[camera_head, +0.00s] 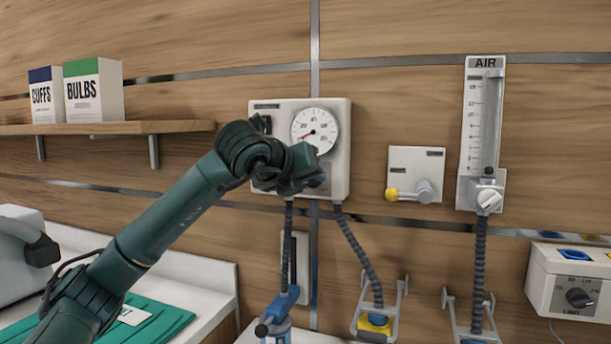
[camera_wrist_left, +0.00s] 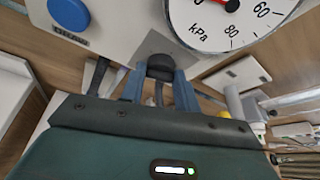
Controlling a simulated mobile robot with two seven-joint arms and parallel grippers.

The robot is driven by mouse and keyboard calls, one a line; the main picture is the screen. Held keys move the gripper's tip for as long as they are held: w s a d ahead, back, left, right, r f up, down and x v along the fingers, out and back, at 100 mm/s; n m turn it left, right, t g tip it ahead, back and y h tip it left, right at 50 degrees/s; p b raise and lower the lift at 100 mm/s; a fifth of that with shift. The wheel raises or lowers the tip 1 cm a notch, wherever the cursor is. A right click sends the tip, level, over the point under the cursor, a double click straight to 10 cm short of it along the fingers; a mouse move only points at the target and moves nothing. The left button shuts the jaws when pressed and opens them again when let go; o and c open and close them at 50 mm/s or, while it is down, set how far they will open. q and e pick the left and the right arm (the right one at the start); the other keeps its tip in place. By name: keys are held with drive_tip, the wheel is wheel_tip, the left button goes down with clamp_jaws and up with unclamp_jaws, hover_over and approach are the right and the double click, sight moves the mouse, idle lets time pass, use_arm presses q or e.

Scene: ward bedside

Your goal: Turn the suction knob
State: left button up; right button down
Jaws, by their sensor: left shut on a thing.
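The white suction panel (camera_head: 340,105) is on the wooden wall and carries a round gauge (camera_head: 316,128), also seen in the left wrist view (camera_wrist_left: 225,20) with kPa on its dial. The gauge's red needle points to the lower left in the head view. My left gripper (camera_head: 314,180) is at the lower part of the panel. In the left wrist view its two blue fingers (camera_wrist_left: 160,85) are shut on the dark suction knob (camera_wrist_left: 160,65), one on each side. In the head view the gripper hides most of the knob. My right gripper is not in view.
A panel with a yellow-ended lever (camera_head: 405,193) and an AIR flowmeter (camera_head: 484,130) are to the right. Grey hoses (camera_head: 358,250) hang below. A shelf (camera_head: 110,128) with two boxes is at the left. A white box with a dial (camera_head: 572,285) is at the lower right.

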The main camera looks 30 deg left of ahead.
use_arm(q)
drive_tip(key=shift+d+m+g+y, duration=0.25)
drive_tip(key=shift+m+y, duration=0.75)
drive_tip(key=shift+m, duration=0.4)
drive_tip(key=shift+d+m+g+y, duration=0.15)
drive_tip(key=shift+m+g+y, duration=0.1)
drive_tip(key=shift+m+y, duration=0.95)
drive_tip(key=shift+m, duration=0.4)
drive_tip(key=o, duration=1)
drive_tip(key=b+v, duration=0.1)
drive_tip(key=v, duration=1.2)
drive_tip(key=shift+a+r, duration=0.1)
